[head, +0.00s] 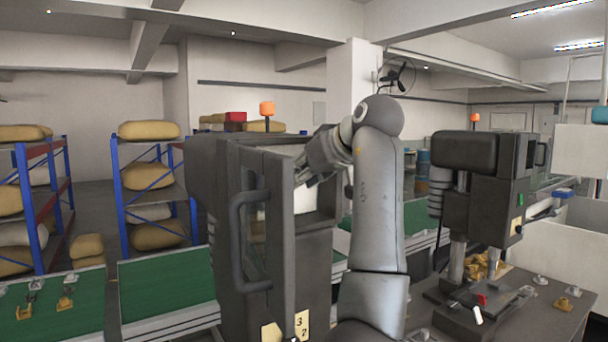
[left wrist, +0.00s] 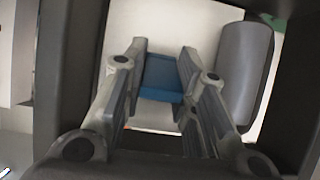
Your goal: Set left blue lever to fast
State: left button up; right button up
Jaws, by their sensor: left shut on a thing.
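The left blue lever (left wrist: 160,78) shows in the left wrist view as a blue block between my fingers. My left gripper (left wrist: 162,62) is shut on it, with a finger on each side. In the head view my left gripper (head: 306,172) reaches into the opening of the dark grey machine (head: 305,260) at centre left. The machine's frame and my arm hide the fingertips and the lever there. Which setting the lever is at cannot be told. My right gripper is in neither view.
A dark door with a curved handle (head: 240,240) stands just left of my gripper. A second machine (head: 490,190) with a blue-tipped handle (head: 563,193) stands at the right. Green conveyors (head: 165,285) run at the left. Racks with sacks stand behind them.

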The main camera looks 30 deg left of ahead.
pick_arm(q)
jog(key=shift+r, duration=0.1)
jog(key=o, duration=1)
jog(key=v, duration=1.1)
jog(key=shift+s+d+r, duration=0.1)
jog(key=shift+s+d, duration=0.1)
jog(key=shift+d, duration=0.15)
